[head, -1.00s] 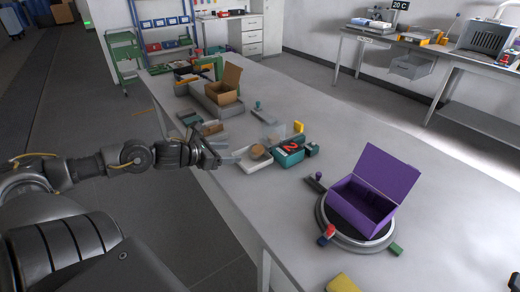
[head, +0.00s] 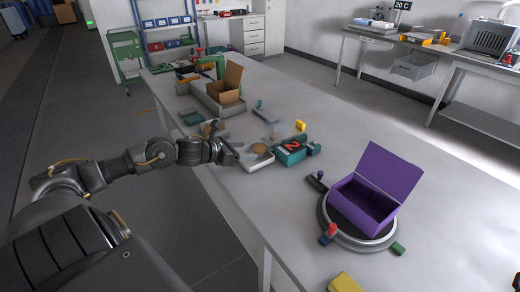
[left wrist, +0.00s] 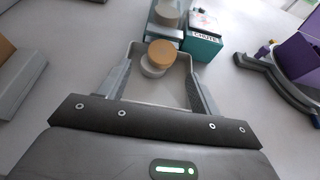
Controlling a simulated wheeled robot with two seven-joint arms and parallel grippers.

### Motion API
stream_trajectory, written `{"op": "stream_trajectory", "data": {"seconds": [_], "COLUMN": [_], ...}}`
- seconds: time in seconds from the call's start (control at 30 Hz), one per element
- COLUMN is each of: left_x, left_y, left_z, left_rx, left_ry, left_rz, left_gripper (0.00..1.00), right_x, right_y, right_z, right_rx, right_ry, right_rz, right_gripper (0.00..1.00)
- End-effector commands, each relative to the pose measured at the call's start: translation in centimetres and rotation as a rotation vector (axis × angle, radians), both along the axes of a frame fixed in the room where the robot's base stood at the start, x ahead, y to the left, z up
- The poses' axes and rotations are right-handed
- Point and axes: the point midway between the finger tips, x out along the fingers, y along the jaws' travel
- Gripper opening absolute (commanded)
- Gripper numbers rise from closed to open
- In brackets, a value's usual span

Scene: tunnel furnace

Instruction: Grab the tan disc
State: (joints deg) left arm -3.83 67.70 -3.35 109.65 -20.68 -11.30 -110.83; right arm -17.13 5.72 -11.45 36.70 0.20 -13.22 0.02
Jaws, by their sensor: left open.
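The tan disc (head: 260,148) lies in a white shallow tray (head: 258,167) on the table. In the left wrist view the tan disc (left wrist: 162,50) overlaps a pale grey disc (left wrist: 152,69) at the tray's far end. My left gripper (head: 238,155) reaches in from the left at the tray's near side. In the left wrist view the left gripper (left wrist: 160,78) is open and empty, its fingers spread over the tray, with the tan disc ahead between their lines. The right gripper is not in view.
In the left wrist view another round tan-topped piece (left wrist: 167,10) sits beyond the tray. A purple open box (head: 362,203) stands on a round turntable to the right. A cardboard box (head: 228,90) stands farther back.

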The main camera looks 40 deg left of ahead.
Motion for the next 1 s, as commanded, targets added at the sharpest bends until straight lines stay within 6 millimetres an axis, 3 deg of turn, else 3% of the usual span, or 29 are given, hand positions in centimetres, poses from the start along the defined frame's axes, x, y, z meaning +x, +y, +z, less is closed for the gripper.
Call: {"op": "stream_trajectory", "data": {"seconds": [0.23,0.4,0.7,1.0], "left_x": [2.5,4.2,4.6,4.6], "left_y": [-0.9,-1.4,-1.6,-1.5], "left_z": [0.1,-0.9,-1.3,-1.3], "left_rx": [-0.006,-0.003,0.001,0.0], "left_ry": [-0.004,-0.002,0.0,0.0], "left_rz": [0.002,0.002,0.0,0.0], "left_gripper": [0.64,0.64,0.64,0.27], "right_x": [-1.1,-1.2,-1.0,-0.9], "right_y": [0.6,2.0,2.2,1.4], "right_z": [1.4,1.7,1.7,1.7], "right_rx": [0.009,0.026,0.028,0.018], "right_ry": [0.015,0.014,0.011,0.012], "right_rz": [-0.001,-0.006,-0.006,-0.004], "right_gripper": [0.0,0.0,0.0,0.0]}}
